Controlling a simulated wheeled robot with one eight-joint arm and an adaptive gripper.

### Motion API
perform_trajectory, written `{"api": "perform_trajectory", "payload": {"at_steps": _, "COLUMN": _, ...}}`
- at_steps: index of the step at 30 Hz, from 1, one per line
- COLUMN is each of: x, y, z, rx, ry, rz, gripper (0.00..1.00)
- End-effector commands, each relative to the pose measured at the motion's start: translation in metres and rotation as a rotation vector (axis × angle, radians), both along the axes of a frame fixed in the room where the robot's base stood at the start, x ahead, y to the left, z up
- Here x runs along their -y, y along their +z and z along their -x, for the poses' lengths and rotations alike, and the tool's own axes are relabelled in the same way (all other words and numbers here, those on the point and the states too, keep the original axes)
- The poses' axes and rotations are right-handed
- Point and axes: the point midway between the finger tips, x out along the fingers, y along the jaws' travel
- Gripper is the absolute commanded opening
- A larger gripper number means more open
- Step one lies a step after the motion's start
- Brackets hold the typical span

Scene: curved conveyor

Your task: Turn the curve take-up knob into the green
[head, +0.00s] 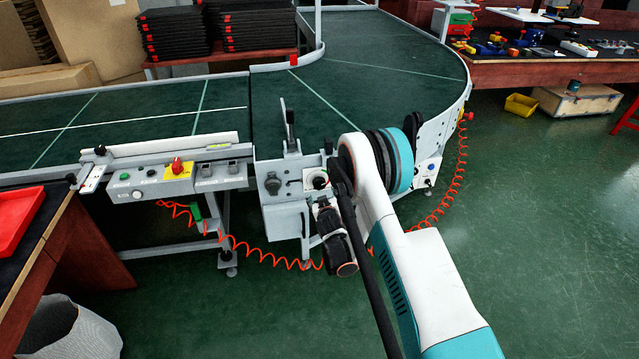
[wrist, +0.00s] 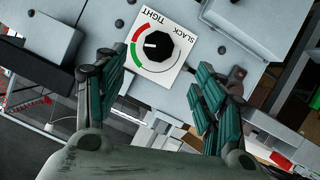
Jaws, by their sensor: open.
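The take-up knob (wrist: 158,46) is a black faceted knob on a square white dial plate (wrist: 176,72) marked TIGHT and SLACK. A red arc and a green arc run along the dial's left side in the wrist view. The knob's white mark points left, close to where red meets green; I cannot tell exactly which side. The dial (head: 318,180) also shows small on the conveyor's side panel in the head view, partly covered by my arm. My gripper (wrist: 152,70) is open and empty, its green-padded fingers on either side below the knob, apart from it.
The curved conveyor (head: 370,60) has a dark green belt. A control box (head: 150,182) with a red-and-yellow switch sits left of the dial panel. A coiled orange hose (head: 275,255) hangs beneath. A grey box (wrist: 42,38) juts out left of the dial.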

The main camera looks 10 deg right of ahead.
Motion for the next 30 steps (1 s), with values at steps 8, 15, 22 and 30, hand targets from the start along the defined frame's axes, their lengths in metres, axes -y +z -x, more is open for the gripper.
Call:
{"api": "perform_trajectory", "payload": {"at_steps": 8, "x": 0.007, "y": 0.009, "z": 0.002, "rx": 0.014, "ry": -0.007, "rz": -0.151, "gripper": 0.64}}
{"api": "perform_trajectory", "payload": {"at_steps": 15, "x": 0.008, "y": -0.006, "z": -0.027, "rx": 0.013, "ry": -0.007, "rz": -0.153, "gripper": 0.64}}
{"api": "perform_trajectory", "payload": {"at_steps": 22, "x": 0.010, "y": -0.024, "z": -0.070, "rx": 0.013, "ry": -0.006, "rz": -0.152, "gripper": 0.64}}
{"api": "perform_trajectory", "payload": {"at_steps": 30, "x": 0.012, "y": -0.039, "z": -0.109, "rx": 0.013, "ry": -0.006, "rz": -0.151, "gripper": 0.64}}
